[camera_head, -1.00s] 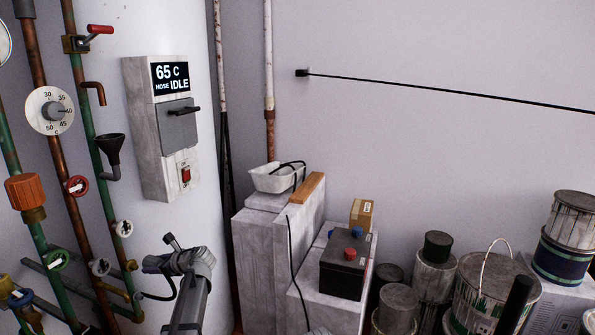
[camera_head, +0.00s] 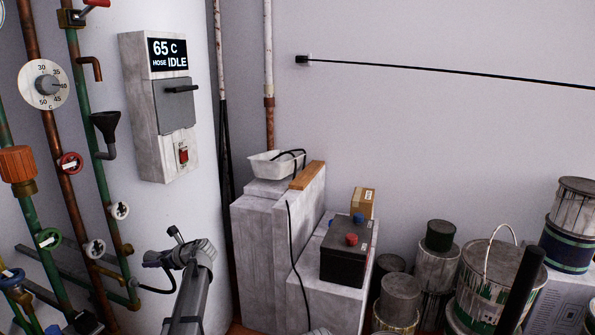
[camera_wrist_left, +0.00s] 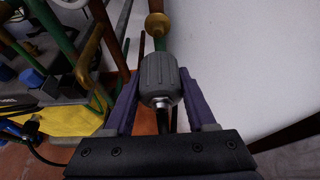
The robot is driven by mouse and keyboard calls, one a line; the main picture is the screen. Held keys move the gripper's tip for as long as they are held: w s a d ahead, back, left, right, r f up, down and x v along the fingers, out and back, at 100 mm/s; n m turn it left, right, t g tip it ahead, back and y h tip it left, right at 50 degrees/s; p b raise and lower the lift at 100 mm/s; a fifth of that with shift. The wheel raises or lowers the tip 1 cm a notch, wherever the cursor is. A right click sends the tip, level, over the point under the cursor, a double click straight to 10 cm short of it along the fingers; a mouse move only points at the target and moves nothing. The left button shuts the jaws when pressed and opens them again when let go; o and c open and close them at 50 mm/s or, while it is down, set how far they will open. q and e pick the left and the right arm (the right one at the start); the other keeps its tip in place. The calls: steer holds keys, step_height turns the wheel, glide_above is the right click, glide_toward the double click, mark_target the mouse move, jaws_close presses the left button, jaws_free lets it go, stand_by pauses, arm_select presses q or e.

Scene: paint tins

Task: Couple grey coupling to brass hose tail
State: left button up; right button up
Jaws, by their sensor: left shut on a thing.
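My left gripper (camera_head: 170,250) is low left of centre in the head view, in front of the white wall and beside the green pipes. In the left wrist view its two purple fingers (camera_wrist_left: 160,98) are shut on the grey coupling (camera_wrist_left: 159,78), a ribbed grey barrel with a shiny metal end towards me. A rounded brass piece, which looks like the brass hose tail (camera_wrist_left: 157,24), is just beyond the coupling. A short green length shows between them, so they look apart; the exact gap is hard to judge. My right gripper does not show.
Green and copper pipes with valve wheels (camera_head: 70,162) line the left side. A white control box (camera_head: 160,105) reads 65 C, hose idle. White blocks bear a black battery (camera_head: 347,260). Several paint tins (camera_head: 437,270) stand at right. A yellow thing (camera_wrist_left: 80,121) lies low left.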

mark_target(148, 252)
arm_select(q)
steer(key=shift+a, duration=0.1)
stand_by(0.4)
steer(key=shift+w+a, duration=0.35)
steer(key=shift+a, duration=0.5)
steer(key=shift+w+a, duration=0.3)
steer(key=shift+a, duration=0.6)
steer(key=shift+w+a, duration=0.35)
steer(key=shift+a, duration=0.5)
steer(key=shift+w+a, duration=0.35)
steer(key=shift+a, duration=0.55)
steer(key=shift+w+a, duration=0.3)
steer(key=shift+a, duration=0.6)
stand_by(0.4)
steer(key=o, duration=1.2)
steer(key=shift+s+d, duration=0.1)
steer(key=p+v, duration=0.3)
steer(key=v, duration=0.3)
steer(key=shift+s+d+r, duration=0.1)
steer(key=shift+d+r, duration=0.15)
steer(key=shift+r, duration=0.05)
steer(key=shift+s+d, duration=0.15)
steer(key=shift+d, duration=0.25)
